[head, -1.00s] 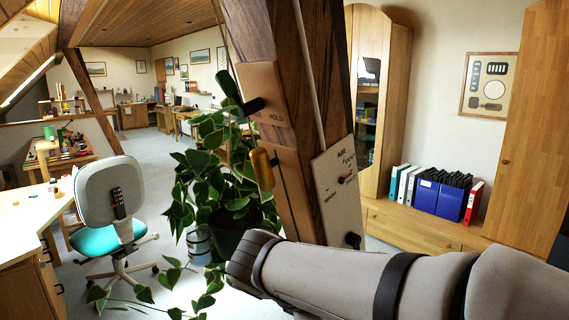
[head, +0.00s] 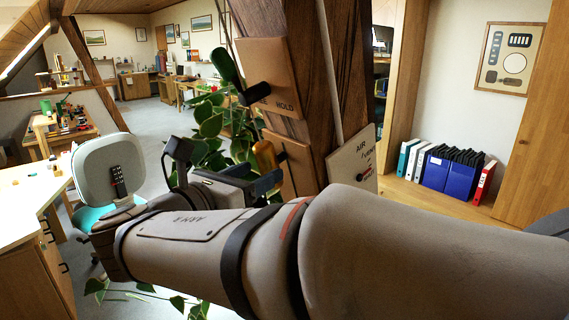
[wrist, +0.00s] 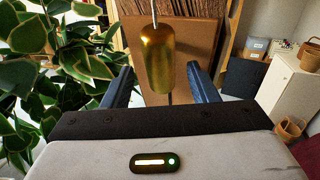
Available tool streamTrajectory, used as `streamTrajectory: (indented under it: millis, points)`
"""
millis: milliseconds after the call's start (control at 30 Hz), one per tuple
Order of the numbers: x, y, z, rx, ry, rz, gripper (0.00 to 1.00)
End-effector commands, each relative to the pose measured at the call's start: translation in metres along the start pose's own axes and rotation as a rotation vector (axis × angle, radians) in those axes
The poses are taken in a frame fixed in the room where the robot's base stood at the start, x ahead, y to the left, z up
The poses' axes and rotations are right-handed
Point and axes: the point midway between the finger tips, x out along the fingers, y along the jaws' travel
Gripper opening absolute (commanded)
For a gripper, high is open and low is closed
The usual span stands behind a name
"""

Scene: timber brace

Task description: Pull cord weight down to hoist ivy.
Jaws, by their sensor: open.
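The cord weight (head: 265,155), a brass-coloured cylinder, hangs upright beside the timber brace; it also shows in the wrist view (wrist: 159,60), with its cord rising from the top. My gripper (head: 265,182) is open, its blue fingers just below and close to the weight in the head view. In the wrist view the weight appears in the gap between the fingers (wrist: 160,74), touching neither; its exact depth between them is unclear. The ivy (head: 210,125) hangs behind my arm, its pot hidden; its leaves fill the left of the wrist view (wrist: 50,60).
The timber brace (head: 300,140) carries a wooden HOLD plate (head: 265,60) with a green-handled lever (head: 226,68) and a pale AIR panel (head: 352,160). A desk (head: 25,190) and chair (head: 105,165) stand left.

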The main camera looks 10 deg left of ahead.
Motion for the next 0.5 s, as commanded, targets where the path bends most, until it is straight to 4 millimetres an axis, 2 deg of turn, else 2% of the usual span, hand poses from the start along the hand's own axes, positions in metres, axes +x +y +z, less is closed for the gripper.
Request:
streamTrajectory:
  millis: [33,200,500]
  points:
    - [0.010,-0.001,0.001,-0.001,0.000,-0.005,0.53]
    - [0.031,-0.001,0.000,0.000,0.001,-0.003,0.53]
    - [0.039,0.000,-0.001,0.001,0.001,0.001,0.53]
